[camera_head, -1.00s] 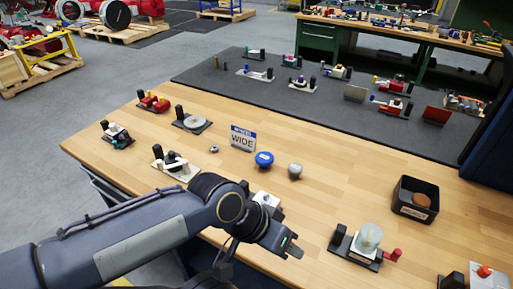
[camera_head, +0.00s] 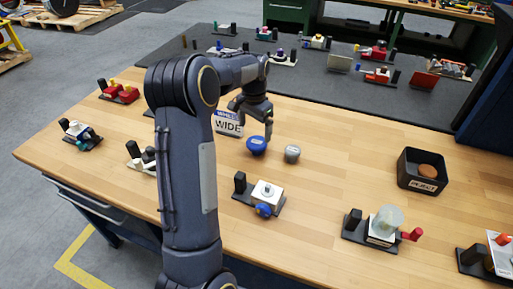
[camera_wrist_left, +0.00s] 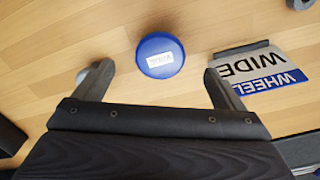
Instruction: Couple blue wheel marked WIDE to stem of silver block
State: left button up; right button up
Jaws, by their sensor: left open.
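The blue wheel (camera_head: 257,145), a round knob with a white label, stands on the wooden table in front of the WHEEL WIDE sign (camera_head: 228,126). My left gripper (camera_head: 254,124) is above it, pointing down. In the left wrist view the open fingers (camera_wrist_left: 158,82) are on either side of the blue wheel (camera_wrist_left: 160,54), with gaps on both sides and nothing held. A silver-white block (camera_head: 266,191) sits on a dark base nearer the front, with a blue part (camera_head: 264,210) on its front. I cannot make out its stem clearly. My right gripper is not in view.
A grey knob (camera_head: 292,153) stands close to the right of the blue wheel. A black REJECT bin (camera_head: 422,172) is farther right. A unit with a translucent dome (camera_head: 387,220) stands front right. Red fittings (camera_head: 120,92) are at the left.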

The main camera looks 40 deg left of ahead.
aim_at(256, 142)
pick_arm(q)
jog(key=shift+w+a+f, duration=0.15)
jog(key=shift+a+f, duration=0.05)
jog(key=shift+f, duration=0.3)
notch_tip(256, 142, down, 7)
jog(key=shift+w+d+f+p, duration=0.1)
jog(key=shift+d+f+p, duration=0.05)
jog(key=shift+p, duration=0.75)
jog(key=c, duration=1.1)
